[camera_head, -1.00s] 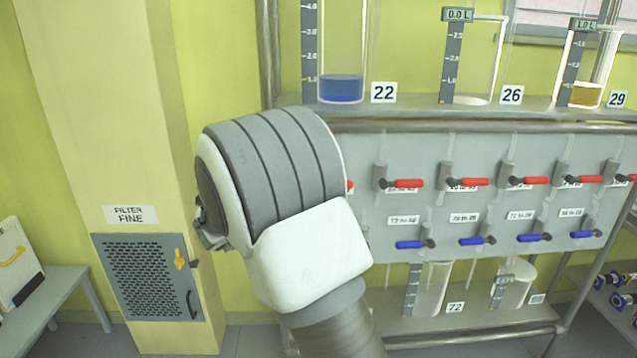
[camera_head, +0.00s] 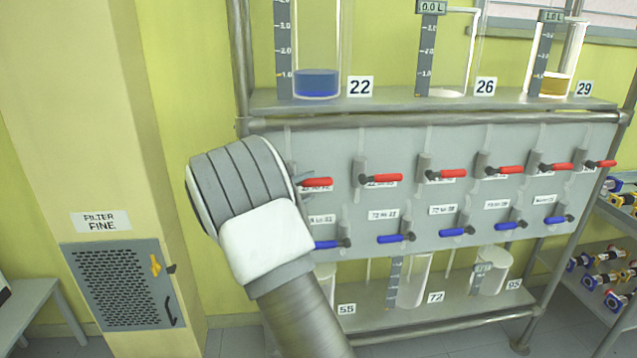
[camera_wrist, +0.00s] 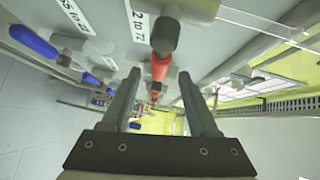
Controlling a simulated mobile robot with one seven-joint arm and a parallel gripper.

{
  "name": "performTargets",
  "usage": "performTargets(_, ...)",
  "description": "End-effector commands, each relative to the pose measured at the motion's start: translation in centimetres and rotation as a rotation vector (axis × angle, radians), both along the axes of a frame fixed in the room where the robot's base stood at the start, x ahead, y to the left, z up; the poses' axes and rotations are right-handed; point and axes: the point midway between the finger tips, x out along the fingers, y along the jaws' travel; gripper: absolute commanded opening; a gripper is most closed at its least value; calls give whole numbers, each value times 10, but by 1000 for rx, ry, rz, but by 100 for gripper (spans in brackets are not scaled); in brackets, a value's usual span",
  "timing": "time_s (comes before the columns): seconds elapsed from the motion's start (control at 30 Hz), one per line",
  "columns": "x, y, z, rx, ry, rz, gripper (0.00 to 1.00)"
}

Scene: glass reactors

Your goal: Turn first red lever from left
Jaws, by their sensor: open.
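A row of red levers runs along the upper part of the grey panel. The leftmost red lever (camera_head: 317,182) shows just right of my arm's end in the head view, pointing sideways. In the wrist view a red lever (camera_wrist: 160,68) lies between the two fingers of my gripper (camera_wrist: 160,95), with its dark valve body above it. The fingers are apart, one on each side of the lever; I cannot tell whether they touch it. In the head view my wrist hides most of the gripper and the lever's valve body.
Blue levers (camera_head: 392,239) line the lower part of the panel (camera_head: 420,150); one also shows in the wrist view (camera_wrist: 33,42). Glass vessels, one with blue liquid (camera_head: 317,84), stand on the shelf above. A yellow column with a filter grille (camera_head: 115,285) stands left.

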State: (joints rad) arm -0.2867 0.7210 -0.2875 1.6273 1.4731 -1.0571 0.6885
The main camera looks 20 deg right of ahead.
Motion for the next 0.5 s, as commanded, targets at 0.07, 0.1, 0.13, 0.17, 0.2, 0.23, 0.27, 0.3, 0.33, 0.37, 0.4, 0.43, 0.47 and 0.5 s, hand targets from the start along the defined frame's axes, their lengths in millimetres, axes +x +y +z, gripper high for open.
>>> performTargets(0.07,7,-15,-2,0,0,-3,60)
performTargets(0.1,10,-21,-3,-1,1,-2,60)
performTargets(0.13,13,-25,-3,-1,1,-3,60)
performTargets(0.17,15,-29,-4,0,0,-3,60)
performTargets(0.2,17,-32,-4,0,0,-2,60)
performTargets(0.23,19,-35,-5,0,0,-1,60)
performTargets(0.27,20,-37,-5,0,0,-1,60)
performTargets(0.3,22,-40,-5,0,0,-1,60)
performTargets(0.33,23,-41,-5,-1,1,-1,60)
performTargets(0.37,23,-43,-6,-1,1,-1,60)
performTargets(0.4,24,-44,-6,0,1,0,60)
performTargets(0.43,24,-44,-6,0,1,0,60)
performTargets(0.47,24,-45,-6,0,1,0,60)
performTargets(0.5,25,-45,-6,1,1,1,60)
